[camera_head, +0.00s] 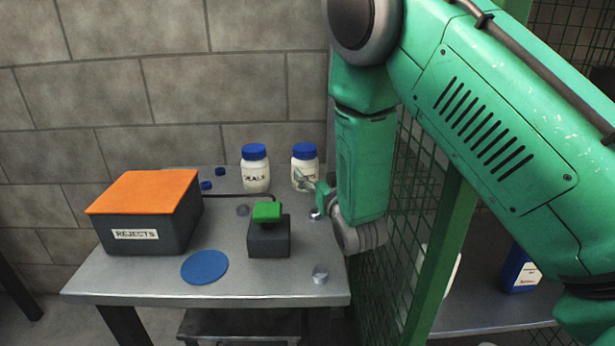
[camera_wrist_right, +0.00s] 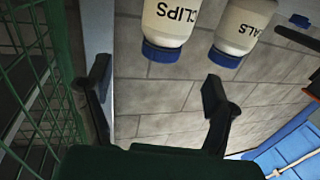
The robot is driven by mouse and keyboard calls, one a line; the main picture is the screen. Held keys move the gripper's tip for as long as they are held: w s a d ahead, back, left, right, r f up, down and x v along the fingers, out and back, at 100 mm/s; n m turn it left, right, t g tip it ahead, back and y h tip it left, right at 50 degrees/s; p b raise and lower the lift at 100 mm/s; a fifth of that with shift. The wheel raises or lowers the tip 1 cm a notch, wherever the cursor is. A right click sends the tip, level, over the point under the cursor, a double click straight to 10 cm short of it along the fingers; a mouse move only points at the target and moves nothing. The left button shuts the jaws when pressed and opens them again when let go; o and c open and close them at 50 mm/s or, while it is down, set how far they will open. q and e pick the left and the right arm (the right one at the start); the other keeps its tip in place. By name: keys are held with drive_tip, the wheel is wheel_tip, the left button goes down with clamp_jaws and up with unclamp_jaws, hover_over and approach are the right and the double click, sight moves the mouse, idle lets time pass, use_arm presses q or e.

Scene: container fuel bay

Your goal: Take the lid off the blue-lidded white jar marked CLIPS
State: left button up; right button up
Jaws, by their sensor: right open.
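The white jar marked CLIPS (camera_head: 304,174) stands upright at the back right of the metal table, with its blue lid (camera_head: 304,151) on. My right gripper (camera_head: 310,194) is just in front of the jar and hides part of its label. In the right wrist view, which is upside down, the CLIPS jar (camera_wrist_right: 170,22) and its blue lid (camera_wrist_right: 161,53) appear beyond the gap between the two spread fingers (camera_wrist_right: 155,88). My left gripper is not in view.
A second blue-lidded white jar marked SEALS (camera_head: 256,176) stands left of CLIPS. A black REJECTS box (camera_head: 150,236) with an orange top, a block with a green button (camera_head: 267,212) and a blue disc (camera_head: 205,267) share the table (camera_head: 240,290). Green mesh (camera_head: 400,240) borders the right side.

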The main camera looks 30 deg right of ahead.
sight(309, 158)
drive_tip(key=w+b, duration=0.1)
drive_tip(key=w, duration=0.5)
drive_tip(key=shift+w+r, duration=0.15)
drive_tip(key=shift+w, duration=0.05)
drive_tip(key=shift+w+d+r, duration=0.1)
drive_tip(key=shift+w+d, duration=0.05)
drive_tip(key=shift+w, duration=0.1)
drive_tip(key=w+d, duration=0.1)
drive_tip(key=w+d+b, duration=0.1)
drive_tip(key=w, duration=0.1)
drive_tip(key=shift+w+d+f, duration=0.15)
drive_tip(key=shift+d+f, duration=0.05)
drive_tip(key=shift+d, duration=0.1)
drive_tip(key=shift+w+d+b, duration=0.15)
drive_tip(key=shift+w+b, duration=0.15)
drive_tip(key=shift+w, duration=0.05)
drive_tip(key=shift+a+r, duration=0.15)
drive_tip(key=shift+a, duration=0.25)
drive_tip(key=c, duration=0.6)
clamp_jaws()
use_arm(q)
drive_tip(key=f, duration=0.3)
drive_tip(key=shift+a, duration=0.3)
use_arm(e)
drive_tip(key=shift+d, duration=0.2)
